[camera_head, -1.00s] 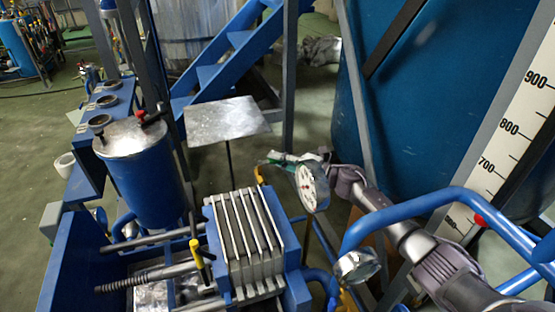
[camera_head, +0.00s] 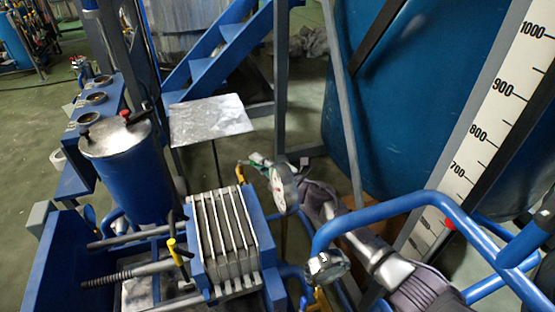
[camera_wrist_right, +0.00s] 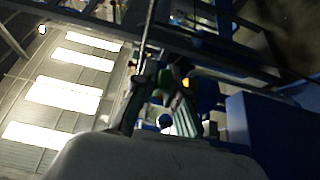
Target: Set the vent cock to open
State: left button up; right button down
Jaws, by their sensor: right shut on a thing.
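A small yellow lever (camera_head: 240,173), which looks like the vent cock's handle, stands behind the ribbed plate stack in the head view. A yellow part also shows at the fingers in the right wrist view (camera_wrist_right: 187,83). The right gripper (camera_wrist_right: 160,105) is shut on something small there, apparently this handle. My left gripper is not in view.
A blue pipe rail (camera_head: 400,203) crosses over the arm. The plate stack (camera_head: 225,240), blue vessel (camera_head: 128,180) and metal plate on a post (camera_head: 210,120) are to the left.

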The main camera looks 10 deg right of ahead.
jog(key=shift+f, duration=0.15)
jog(key=c, duration=1.2)
grip_release()
jog(key=shift+d, duration=0.1)
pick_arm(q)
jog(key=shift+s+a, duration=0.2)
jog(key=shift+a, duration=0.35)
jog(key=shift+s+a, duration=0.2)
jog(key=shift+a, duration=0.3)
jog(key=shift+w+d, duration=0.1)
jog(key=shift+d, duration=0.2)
pick_arm(e)
jog(key=v, duration=1.2)
jog(key=shift+c, duration=0.2)
